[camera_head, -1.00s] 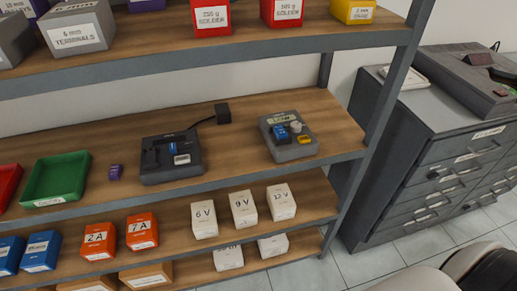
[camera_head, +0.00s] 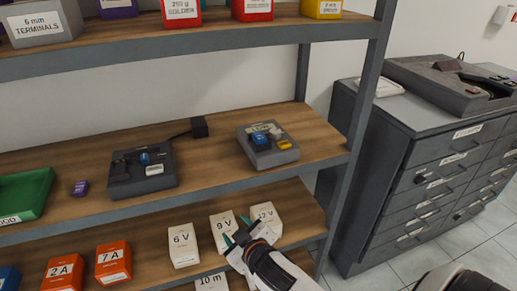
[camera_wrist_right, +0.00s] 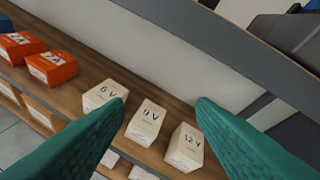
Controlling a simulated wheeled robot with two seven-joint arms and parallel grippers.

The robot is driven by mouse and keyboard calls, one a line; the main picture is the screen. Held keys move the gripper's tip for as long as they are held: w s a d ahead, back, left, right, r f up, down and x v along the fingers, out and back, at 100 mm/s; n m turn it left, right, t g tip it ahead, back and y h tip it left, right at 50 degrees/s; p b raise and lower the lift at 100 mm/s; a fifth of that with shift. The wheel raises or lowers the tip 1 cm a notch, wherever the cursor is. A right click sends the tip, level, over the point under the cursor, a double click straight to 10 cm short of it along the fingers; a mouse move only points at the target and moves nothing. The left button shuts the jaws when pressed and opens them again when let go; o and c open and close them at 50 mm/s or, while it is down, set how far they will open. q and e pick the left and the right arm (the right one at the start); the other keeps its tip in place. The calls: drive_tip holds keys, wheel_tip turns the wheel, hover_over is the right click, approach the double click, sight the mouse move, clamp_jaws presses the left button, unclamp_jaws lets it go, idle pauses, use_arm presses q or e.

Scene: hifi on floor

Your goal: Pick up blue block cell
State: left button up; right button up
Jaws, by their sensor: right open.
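Another small blue piece (camera_head: 145,159) sits in the dark charger-like device (camera_head: 125,186) to the left. A small purple-blue block (camera_head: 80,188) lies alone on the shelf. Which one is a cell is too small to tell. My right gripper (camera_head: 237,231) is open and empty, in front of the lower shelf and below the tester. The right wrist view shows its teal fingers (camera_wrist_right: 160,103) spread apart. My left gripper is out of view.
White voltage boxes, including the 6 V box (camera_head: 184,245), stand on the lower shelf near my right gripper. Orange boxes (camera_head: 113,262) and a green tray (camera_head: 24,193) are left. A shelf post (camera_head: 352,165) and a grey drawer cabinet (camera_head: 440,170) bound the right.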

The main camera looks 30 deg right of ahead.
drive_tip(key=w+a+r+n+t+y, duration=0.2)
drive_tip(key=r+n+t+y, duration=0.1)
drive_tip(key=r, duration=0.4)
drive_tip(key=w+a+r+n+t+y, duration=0.2)
drive_tip(key=a+r+n+y, duration=0.1)
drive_tip(key=r, duration=0.4)
drive_tip(key=w+a+r+n+t+y, duration=0.2)
drive_tip(key=r+n+t+y, duration=0.15)
drive_tip(key=r, duration=0.35)
drive_tip(key=a+r+n+g+y, duration=0.6)
drive_tip(key=n+y, duration=0.3)
drive_tip(key=n, duration=0.3)
drive_tip(key=n+g+h, duration=0.8)
drive_tip(key=g+h, duration=0.3)
drive_tip(key=h, duration=0.7)
approach(260, 136)
drive_tip(key=x, duration=0.3)
drive_tip(key=shift+w+a, duration=0.1)
drive_tip(key=shift+w, duration=0.05)
drive_tip(key=shift+p+x, duration=0.65)
drive_tip(key=shift+x, duration=2)
drive_tip(key=c, duration=1.1)
